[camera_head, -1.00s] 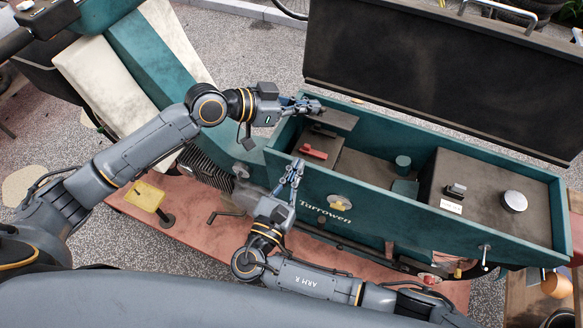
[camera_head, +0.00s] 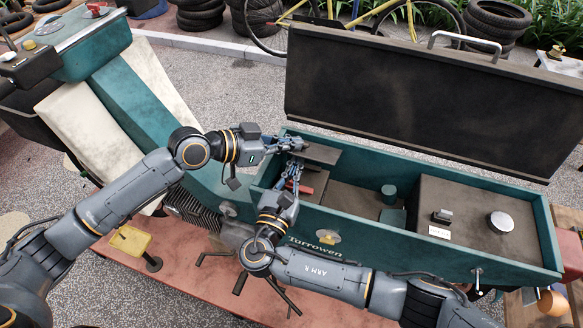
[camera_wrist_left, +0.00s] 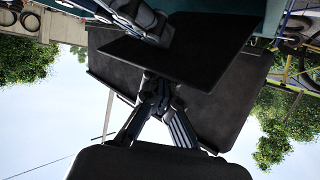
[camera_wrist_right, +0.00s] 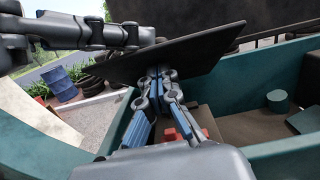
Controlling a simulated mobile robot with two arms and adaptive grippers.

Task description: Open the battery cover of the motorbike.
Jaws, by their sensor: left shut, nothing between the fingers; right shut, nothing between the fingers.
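The motorbike's long teal body box (camera_head: 365,240) is open on top. A dark flat plate (camera_head: 321,153), apparently the battery cover, sits at its left end. The plate looks raised and tilted in the right wrist view (camera_wrist_right: 190,55); it also shows in the left wrist view (camera_wrist_left: 190,50). My left gripper (camera_head: 298,144) is shut, with its tips at the plate's left edge. My right gripper (camera_head: 295,168) is shut and empty, its tips at or under the plate's near edge; contact is unclear. A red part (camera_head: 307,187) lies below, partly hidden by my right fingers.
A large dark lid (camera_head: 420,100) with a metal handle stands raised behind the box. Inside the box are a teal cylinder (camera_head: 388,194) and a brown block (camera_head: 465,215) with a silver cap (camera_head: 501,221). My two grippers are very close together.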

